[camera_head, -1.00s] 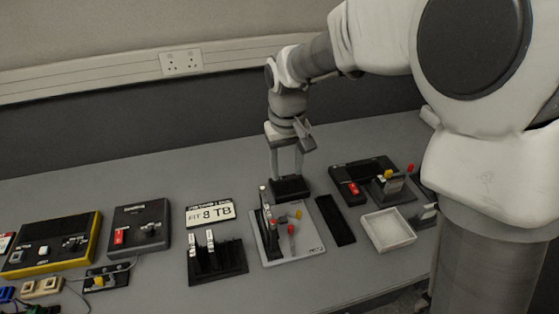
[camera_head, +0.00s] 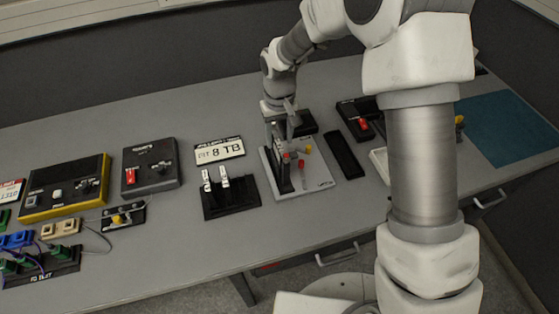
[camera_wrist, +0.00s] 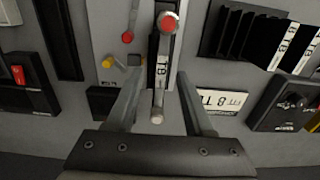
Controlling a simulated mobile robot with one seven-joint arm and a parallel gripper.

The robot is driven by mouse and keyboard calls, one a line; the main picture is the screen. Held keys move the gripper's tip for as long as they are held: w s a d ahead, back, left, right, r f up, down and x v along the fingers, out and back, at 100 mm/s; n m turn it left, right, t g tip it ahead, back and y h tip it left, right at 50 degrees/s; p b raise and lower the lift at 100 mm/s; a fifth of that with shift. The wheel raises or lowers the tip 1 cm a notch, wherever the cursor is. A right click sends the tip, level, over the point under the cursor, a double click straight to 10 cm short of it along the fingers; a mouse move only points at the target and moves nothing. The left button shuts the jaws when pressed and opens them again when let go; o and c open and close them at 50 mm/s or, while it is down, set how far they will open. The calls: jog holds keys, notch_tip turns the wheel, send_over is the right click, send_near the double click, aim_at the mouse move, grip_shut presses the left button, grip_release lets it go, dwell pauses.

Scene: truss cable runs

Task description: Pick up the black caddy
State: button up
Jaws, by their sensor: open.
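A black rack (camera_head: 230,197) with two white-labelled uprights stands left of the plate. An "8 TB" sign (camera_head: 219,150) lies behind it. A black block (camera_head: 305,123) is behind the plate and a flat black strip (camera_head: 344,155) to its right. Red and yellow knobs (camera_head: 303,163) rise from the plate.

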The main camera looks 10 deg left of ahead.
aim_at(279, 157)
jog(key=f, duration=0.8)
jog(key=shift+s+f, duration=0.15)
jog(key=shift+s, duration=0.05)
grip_shut()
